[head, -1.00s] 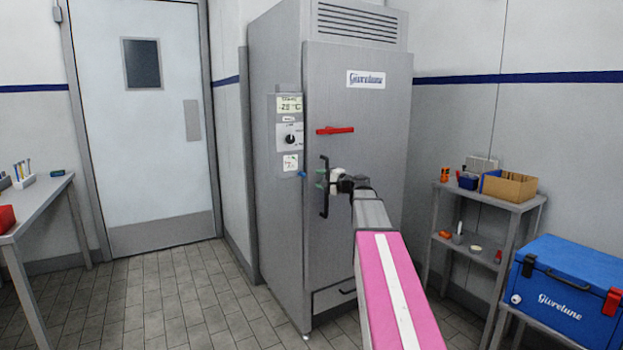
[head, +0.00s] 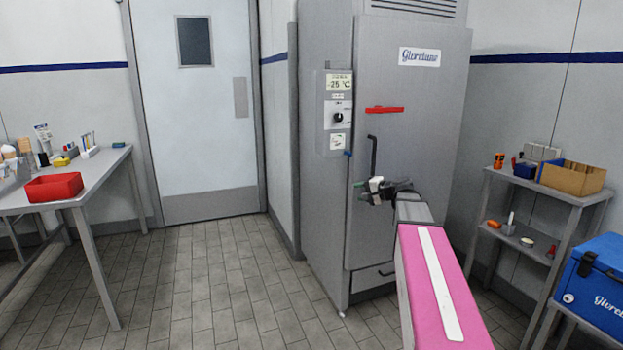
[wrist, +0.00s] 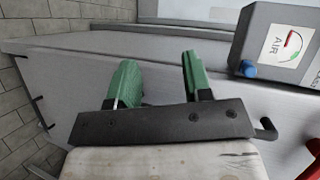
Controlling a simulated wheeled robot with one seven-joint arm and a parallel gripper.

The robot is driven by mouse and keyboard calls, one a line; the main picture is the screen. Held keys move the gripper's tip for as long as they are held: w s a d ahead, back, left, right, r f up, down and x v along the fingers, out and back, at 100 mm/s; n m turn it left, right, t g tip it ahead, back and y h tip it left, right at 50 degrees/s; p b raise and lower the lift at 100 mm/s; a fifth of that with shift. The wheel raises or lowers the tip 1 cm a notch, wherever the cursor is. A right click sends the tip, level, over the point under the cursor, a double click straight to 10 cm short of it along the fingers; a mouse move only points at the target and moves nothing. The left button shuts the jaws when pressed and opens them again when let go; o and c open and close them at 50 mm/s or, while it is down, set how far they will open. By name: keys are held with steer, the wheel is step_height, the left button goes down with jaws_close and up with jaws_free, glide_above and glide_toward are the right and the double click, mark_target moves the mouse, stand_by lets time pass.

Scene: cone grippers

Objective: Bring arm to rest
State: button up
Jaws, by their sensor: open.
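My gripper (head: 363,191) is open and empty in front of the tall grey freezer (head: 420,225), near the lower part of its black door handle (head: 373,152). My arm (head: 435,280), with a pink and white cover, reaches forward towards the freezer. In the wrist view, the green fingers of my gripper (wrist: 155,82) stand apart with only grey panel behind them. A black hooked piece, likely the handle (wrist: 266,129), shows right of the fingers, not between them. My gripper hides the lower end of the handle in the head view.
A blue cooler (head: 600,285) and a grey shelf (head: 545,193) with a cardboard box (head: 572,178) stand at the right. A grey table (head: 85,195) with a red tray (head: 54,187) stands at the left. The tiled floor (head: 215,285) between table and freezer is clear.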

steer(key=s+a+f+n+g+h, duration=0.2)
steer(key=s+f+n+g+h, duration=0.2)
steer(key=s+f, duration=0.9)
steer(key=s+a+f+n+g+h, duration=0.3)
steer(key=s+f+g+h, duration=0.3)
steer(key=s+f, duration=0.8)
step_height(320, 180, down, 4)
steer(key=shift+a+r+n, duration=0.1)
steer(key=shift+a+n, duration=0.15)
steer(key=shift+n, duration=0.15)
stand_by(0.5)
